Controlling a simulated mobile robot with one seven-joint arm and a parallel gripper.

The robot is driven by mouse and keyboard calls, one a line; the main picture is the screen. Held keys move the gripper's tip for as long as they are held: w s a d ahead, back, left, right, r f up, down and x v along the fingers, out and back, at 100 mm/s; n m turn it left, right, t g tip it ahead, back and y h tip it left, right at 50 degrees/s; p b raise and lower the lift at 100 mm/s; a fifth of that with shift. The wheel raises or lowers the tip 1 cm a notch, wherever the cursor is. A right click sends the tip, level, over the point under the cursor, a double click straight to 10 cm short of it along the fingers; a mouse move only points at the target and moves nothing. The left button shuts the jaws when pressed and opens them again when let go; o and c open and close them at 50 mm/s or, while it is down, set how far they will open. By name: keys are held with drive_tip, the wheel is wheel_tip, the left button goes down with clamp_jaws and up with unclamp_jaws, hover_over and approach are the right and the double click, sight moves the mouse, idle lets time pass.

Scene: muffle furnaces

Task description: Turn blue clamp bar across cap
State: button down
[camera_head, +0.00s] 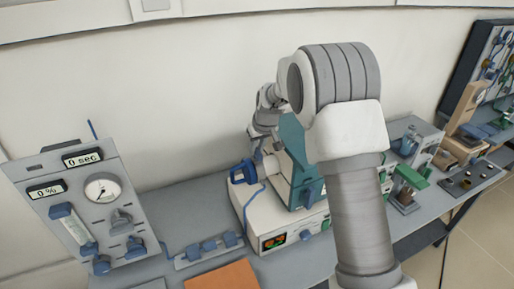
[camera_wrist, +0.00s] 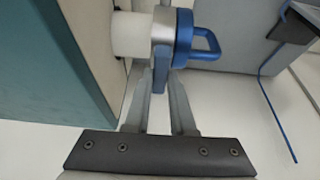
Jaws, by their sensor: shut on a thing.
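In the wrist view a white tube (camera_wrist: 128,35) sticks out from a teal housing and ends in a grey collar (camera_wrist: 162,22) and a round blue cap (camera_wrist: 183,38). A blue loop-shaped bar (camera_wrist: 211,45) stands out from the cap's right side. In the head view the blue cap and bar (camera_head: 243,172) sit at the left of the furnace (camera_head: 304,185), and my gripper is mostly hidden there.
A control panel (camera_head: 84,205) with a gauge and displays stands at the left. A valve strip (camera_head: 209,250) and an orange mat (camera_head: 222,276) lie in front. A blue cord (camera_wrist: 277,115) hangs right of the cap. Other instruments (camera_head: 415,141) stand at the right.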

drive_tip(key=shift+b, duration=0.4)
drive_tip(key=n+b, duration=0.1)
drive_tip(key=n+y+b, duration=0.1)
drive_tip(key=n, duration=0.1)
drive_tip(key=shift+w+d+f, duration=0.1)
drive_tip(key=shift+d+f, duration=0.05)
drive_tip(key=n+g+y+b, duration=0.1)
drive_tip(key=n, duration=0.3)
drive_tip(key=shift+n+g, duration=0.3)
drive_tip(key=shift+g, duration=0.1)
drive_tip(key=n, duration=0.2)
drive_tip(key=n+g+p, duration=0.2)
drive_tip(key=n, duration=0.1)
drive_tip(key=shift+w+r+n+y, duration=0.2)
drive_tip(key=shift+r+n+y, duration=0.1)
drive_tip(key=shift+y, duration=0.1)
drive_tip(key=n+g+p, duration=0.1)
drive_tip(key=n, duration=0.1)
drive_tip(key=n+p, duration=0.2)
drive_tip(key=shift+w+f+n+g+h, duration=0.1)
drive_tip(key=shift+n+g+h, duration=0.2)
drive_tip(key=shift+g, duration=0.1)
drive_tip(key=c, duration=0.8)
unclamp_jaws()
drive_tip(key=shift+o, duration=0.2)
